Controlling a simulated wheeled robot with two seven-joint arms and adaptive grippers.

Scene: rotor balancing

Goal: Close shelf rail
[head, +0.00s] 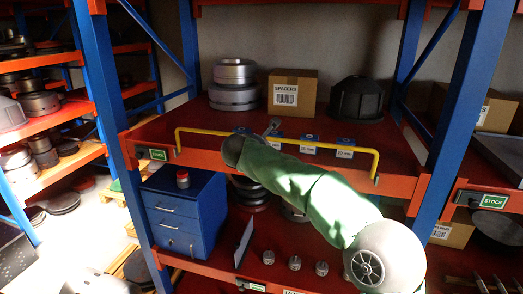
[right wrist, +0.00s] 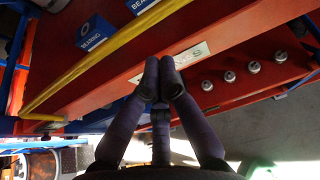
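The yellow shelf rail (head: 350,148) runs along the front of the middle red shelf, its bent ends meeting the orange front beam. In the right wrist view the rail (right wrist: 110,55) crosses diagonally at upper left. My right gripper (head: 273,124) reaches in from the lower right, its wrist hiding part of the rail. In the right wrist view my right gripper (right wrist: 158,62) has its fingers together, with nothing visible between them. The rail lies to the left of the fingertips there; whether they touch is unclear. My left gripper is out of view.
Blue-and-white bearing boxes (head: 345,148) stand behind the rail. A spacers carton (head: 292,94), metal discs (head: 233,84) and a black hub (head: 356,98) sit farther back. Below are a blue drawer cabinet (head: 180,217) and small metal parts (head: 295,263). Blue posts (head: 465,100) flank the shelf.

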